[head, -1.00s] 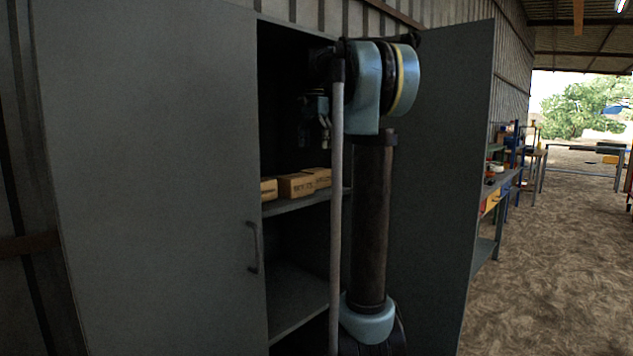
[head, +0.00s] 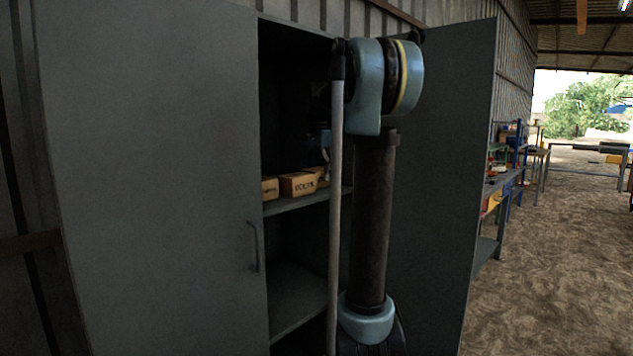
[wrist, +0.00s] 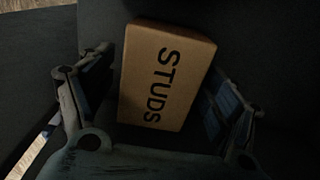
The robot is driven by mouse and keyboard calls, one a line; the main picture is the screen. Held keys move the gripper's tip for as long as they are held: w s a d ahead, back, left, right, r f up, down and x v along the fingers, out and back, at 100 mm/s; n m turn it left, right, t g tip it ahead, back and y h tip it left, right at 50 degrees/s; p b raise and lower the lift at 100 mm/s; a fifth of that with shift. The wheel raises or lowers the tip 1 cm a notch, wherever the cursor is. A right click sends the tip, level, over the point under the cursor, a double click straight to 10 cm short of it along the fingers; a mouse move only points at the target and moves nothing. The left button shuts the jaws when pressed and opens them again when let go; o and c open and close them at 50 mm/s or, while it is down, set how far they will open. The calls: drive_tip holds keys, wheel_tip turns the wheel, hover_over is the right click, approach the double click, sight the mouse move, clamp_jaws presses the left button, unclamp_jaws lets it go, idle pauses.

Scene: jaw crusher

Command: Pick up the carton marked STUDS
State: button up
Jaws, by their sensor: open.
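The carton marked STUDS (wrist: 166,75) is a brown box, seen from above in the wrist view with its black lettering running down its top. My gripper (wrist: 158,82) is open, with one finger on each side of the carton. A dark gap shows at the left finger; the right finger is close to the carton's side, and I cannot tell if it touches. In the head view my gripper (head: 325,148) is low over the shelf's cartons, mostly hidden behind a pale upright pole and my arm.
A grey cabinet stands open, with its left door (head: 150,180) and right door (head: 440,150) flanking my arm. Other cartons, one at the left (head: 270,188) and one in the middle (head: 298,184), sit on the shelf (head: 290,205). A workbench (head: 492,190) stands beyond, at right.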

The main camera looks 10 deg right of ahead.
drive_tip(key=shift+f, duration=0.1)
drive_tip(key=c, duration=1.6)
drive_tip(key=shift+o, duration=0.2)
